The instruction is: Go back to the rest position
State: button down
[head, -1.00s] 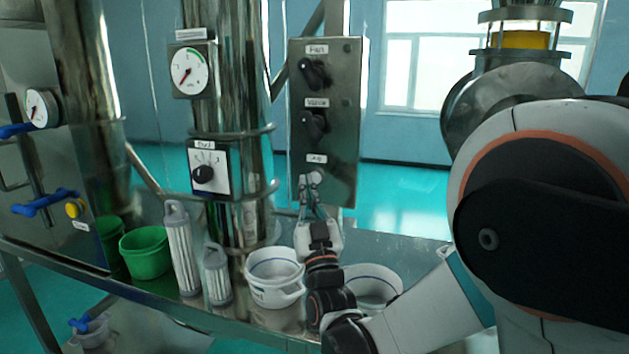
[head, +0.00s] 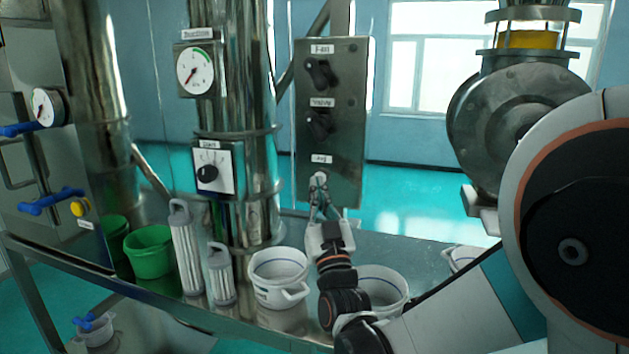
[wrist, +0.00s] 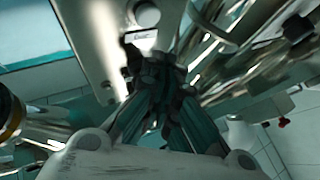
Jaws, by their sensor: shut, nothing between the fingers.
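My gripper (head: 320,192) shows in the head view just in front of the lower part of the steel control panel (head: 343,120), under its lowest label. Its fingers are closed together with nothing between them. The tips overlap the lowest knob (head: 319,178) in the picture; I cannot tell whether they touch it. In the wrist view the closed fingers (wrist: 160,85) point toward the panel face (wrist: 105,35). The upper two black knobs (head: 319,72) are labelled for fan and valve.
Below my gripper, white buckets (head: 262,287) stand on the steel table (head: 225,318). Green buckets (head: 149,257) and two ribbed filters (head: 186,250) stand at left. A steel column with a dial box (head: 226,172) and a gauge (head: 196,70) is left of the panel. A large steel machine part (head: 480,110) is at right.

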jog(key=d+f+m+g+h, duration=0.15)
jog(key=d+g, duration=0.25)
jog(key=d, duration=0.5)
jog(key=s+d+f+g+h, duration=0.1)
jog(key=s+d+f+g, duration=0.2)
jog(key=s, duration=0.6)
jog(key=s+d+f+g+h, duration=0.1)
jog(key=s+d+f+g, duration=0.2)
jog(key=s+f+g, duration=0.2)
jog(key=s+d+f+g+h, duration=0.1)
jog(key=s+f+g, duration=0.4)
jog(key=s, duration=1)
notch_tip(320, 180, down, 4)
jog(key=shift+s+d+r+m, duration=0.25)
jog(key=shift+d+m, duration=0.2)
jog(key=shift+d, duration=0.45)
